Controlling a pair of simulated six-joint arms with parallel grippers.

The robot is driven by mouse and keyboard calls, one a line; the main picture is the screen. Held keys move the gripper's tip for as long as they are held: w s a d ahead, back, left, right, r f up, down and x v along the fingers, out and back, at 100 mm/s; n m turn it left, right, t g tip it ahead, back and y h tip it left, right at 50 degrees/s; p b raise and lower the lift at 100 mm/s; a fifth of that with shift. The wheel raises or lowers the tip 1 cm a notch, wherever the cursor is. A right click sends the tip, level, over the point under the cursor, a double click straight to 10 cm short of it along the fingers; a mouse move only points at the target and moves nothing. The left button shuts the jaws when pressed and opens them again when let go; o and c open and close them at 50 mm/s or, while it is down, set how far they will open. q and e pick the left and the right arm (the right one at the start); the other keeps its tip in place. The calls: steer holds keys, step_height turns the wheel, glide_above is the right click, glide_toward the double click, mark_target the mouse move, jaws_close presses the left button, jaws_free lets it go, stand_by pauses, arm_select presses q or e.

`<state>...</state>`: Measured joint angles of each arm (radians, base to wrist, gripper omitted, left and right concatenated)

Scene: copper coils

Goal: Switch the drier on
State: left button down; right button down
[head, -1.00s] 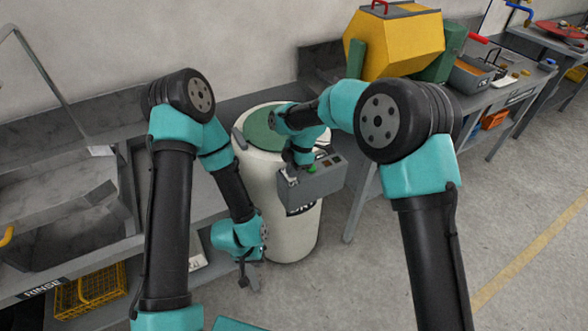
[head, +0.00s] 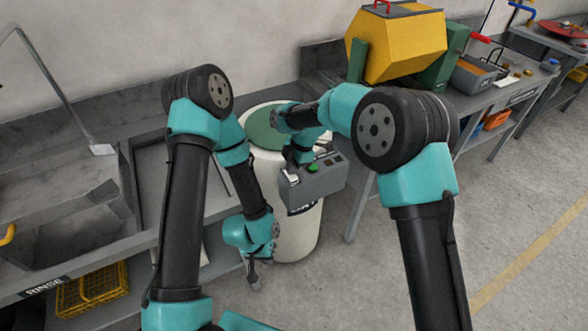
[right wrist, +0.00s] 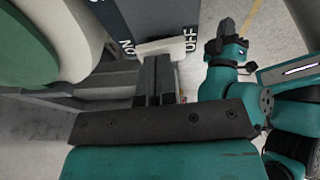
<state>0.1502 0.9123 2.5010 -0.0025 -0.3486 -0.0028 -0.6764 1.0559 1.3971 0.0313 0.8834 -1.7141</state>
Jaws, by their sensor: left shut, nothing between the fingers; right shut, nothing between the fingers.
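The drier is a pale drum (head: 297,235) with a green lid (head: 262,131) and a grey control box (head: 318,183) on its front. The box carries a green button (head: 313,168). In the right wrist view, a pale switch lever (right wrist: 163,45) sits between the ON and OFF lettering on the box. My right gripper (right wrist: 157,62) is shut and empty, its tips right at the lever; I cannot tell whether they touch. In the head view it (head: 291,171) is at the box's left end. My left gripper (head: 254,280) is shut and empty, low in front of the drum.
A sink bench with a RINSE label (head: 44,287) stands at left, a yellow basket (head: 93,292) below it. A yellow tumbler (head: 398,42) stands on the bench behind right. The floor (head: 520,230) at right is clear.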

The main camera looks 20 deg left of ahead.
steer(key=shift+r, duration=0.15)
steer(key=s+v, duration=0.2)
steer(key=v, duration=1.1)
steer(key=shift+w+r, duration=0.3)
steer(key=shift+r, duration=0.1)
steer(key=shift+d, duration=0.1)
steer(key=s+d+f+m+t+y, duration=0.1)
steer(key=s+d+f+m, duration=0.1)
steer(key=d+f+m, duration=1.55)
steer(key=s+d+f+m+t, duration=0.1)
steer(key=s+d+f+m, duration=0.5)
steer(key=s+d+f, duration=0.2)
steer(key=s+d+f+m, duration=0.5)
steer(key=s+d+f, duration=0.4)
steer(key=s+d, duration=0.3)
steer(key=shift+s+d+m+t, duration=0.35)
steer(key=shift+d+t, duration=0.05)
steer(key=shift+d, duration=0.8)
